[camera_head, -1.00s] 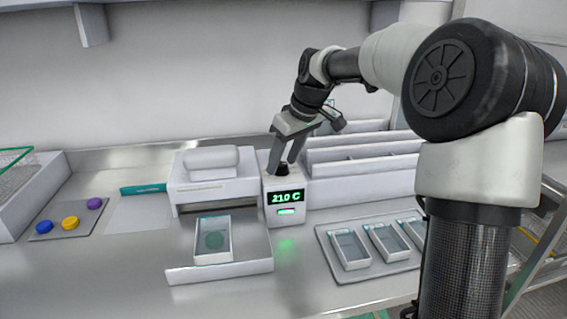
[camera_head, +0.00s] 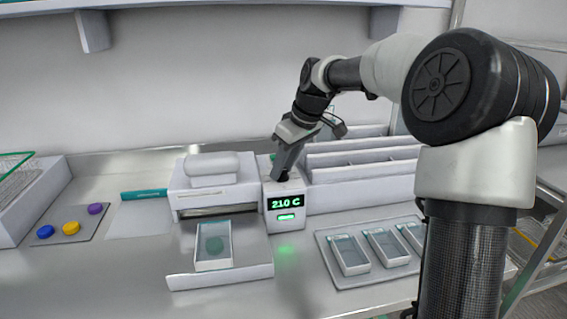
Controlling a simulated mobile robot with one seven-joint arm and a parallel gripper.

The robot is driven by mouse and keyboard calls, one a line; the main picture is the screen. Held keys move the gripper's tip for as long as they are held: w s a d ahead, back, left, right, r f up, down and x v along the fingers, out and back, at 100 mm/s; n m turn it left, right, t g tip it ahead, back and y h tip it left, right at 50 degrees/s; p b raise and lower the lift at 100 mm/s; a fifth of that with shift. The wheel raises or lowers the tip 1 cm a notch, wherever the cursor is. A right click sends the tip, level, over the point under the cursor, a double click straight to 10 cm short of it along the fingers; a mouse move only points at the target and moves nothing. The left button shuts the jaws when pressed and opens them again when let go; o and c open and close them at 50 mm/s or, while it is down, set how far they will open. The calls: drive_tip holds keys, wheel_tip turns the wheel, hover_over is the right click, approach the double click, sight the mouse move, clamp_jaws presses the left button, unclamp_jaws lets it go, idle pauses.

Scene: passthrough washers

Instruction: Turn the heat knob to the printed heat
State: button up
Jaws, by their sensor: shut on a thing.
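The heat control box (camera_head: 284,222) is a small white unit with a black display (camera_head: 285,202) that reads 210 C in green, with a lit green bar below it. My gripper (camera_head: 281,177) points down onto the top of the box and is shut on the dark heat knob there. The fingers hide most of the knob, so its pointer cannot be seen. A printed heat value cannot be read in this view.
A white press (camera_head: 213,182) stands left of the box, with a tray (camera_head: 222,276) in front holding a clear-lidded box (camera_head: 213,245). Several similar boxes sit on a grey tray (camera_head: 405,266) at right. White dividers (camera_head: 362,165) stand behind right. Coloured discs (camera_head: 71,228) lie far left.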

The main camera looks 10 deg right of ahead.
drive_tip(key=n+p, duration=0.1)
drive_tip(key=p, duration=0.1)
drive_tip(key=n+y+p, duration=0.1)
drive_tip(key=n+p, duration=0.1)
drive_tip(key=shift+w+r+g, duration=0.1)
drive_tip(key=shift+r+g, duration=0.25)
drive_tip(key=shift+g, duration=0.05)
drive_tip(key=n+g+p, duration=0.1)
drive_tip(key=n+p, duration=0.3)
drive_tip(key=p, duration=0.1)
drive_tip(key=shift+w+d+n+g+y, duration=0.1)
drive_tip(key=shift+w+n+g+y, duration=0.05)
drive_tip(key=shift+n+g+y, duration=0.2)
drive_tip(key=n+g+p, duration=0.1)
drive_tip(key=n+p, duration=0.3)
drive_tip(key=shift+w+f+g+p, duration=0.1)
drive_tip(key=shift+f+g+p, duration=0.05)
drive_tip(key=shift+g+p, duration=0.2)
drive_tip(key=shift+w+f+n+g+p, duration=0.15)
drive_tip(key=shift+n+g+p, duration=0.35)
drive_tip(key=shift+n+p, duration=0.85)
drive_tip(key=shift+n, duration=0.3)
drive_tip(key=o, duration=1.1)
drive_tip(key=shift+c, duration=0.2)
